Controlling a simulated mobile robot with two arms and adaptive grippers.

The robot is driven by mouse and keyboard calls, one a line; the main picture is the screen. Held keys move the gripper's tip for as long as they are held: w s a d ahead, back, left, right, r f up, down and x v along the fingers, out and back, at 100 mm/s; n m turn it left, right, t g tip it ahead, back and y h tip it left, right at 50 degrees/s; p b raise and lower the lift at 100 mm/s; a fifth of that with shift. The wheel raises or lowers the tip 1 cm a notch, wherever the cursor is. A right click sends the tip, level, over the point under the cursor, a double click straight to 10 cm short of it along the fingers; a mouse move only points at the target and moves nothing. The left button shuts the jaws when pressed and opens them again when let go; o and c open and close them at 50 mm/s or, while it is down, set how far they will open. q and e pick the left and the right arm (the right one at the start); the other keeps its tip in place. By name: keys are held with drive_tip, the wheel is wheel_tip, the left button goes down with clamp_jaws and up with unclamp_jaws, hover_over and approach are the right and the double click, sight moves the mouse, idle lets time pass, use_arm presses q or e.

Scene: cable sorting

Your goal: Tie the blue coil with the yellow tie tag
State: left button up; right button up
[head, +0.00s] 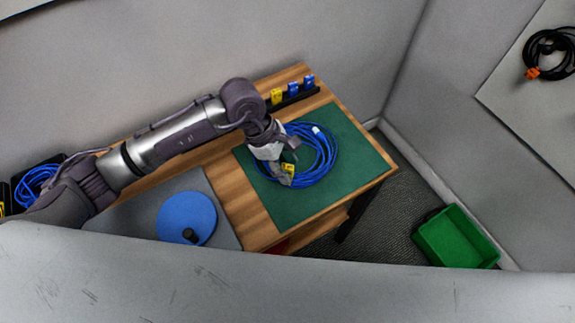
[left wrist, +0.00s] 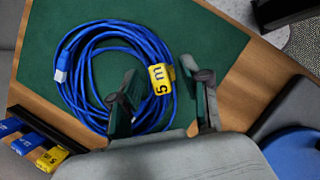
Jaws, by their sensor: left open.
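The blue coil (head: 322,150) lies on the green mat (head: 355,150) on the wooden table; it also shows in the left wrist view (left wrist: 88,70). The yellow tie tag (head: 288,168) sits at the coil's edge. In the left wrist view the tag (left wrist: 161,78), marked "5 m", lies across the coil's strands; I cannot tell whether it is closed around them. My left gripper (head: 286,170) is open over that edge of the coil. In the left wrist view its fingers (left wrist: 164,95) stand apart, with the tag and strands between and beyond them. My right gripper is not in view.
A black rack (head: 293,97) at the table's back holds a yellow tag (head: 277,96) and blue tags. A blue disc (head: 187,218) with a black knob lies on a grey mat at left. A green bin (head: 457,238) stands on the floor at right. A black cable (head: 549,53) hangs on the wall.

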use_arm(q)
drive_tip(key=v, duration=1.1)
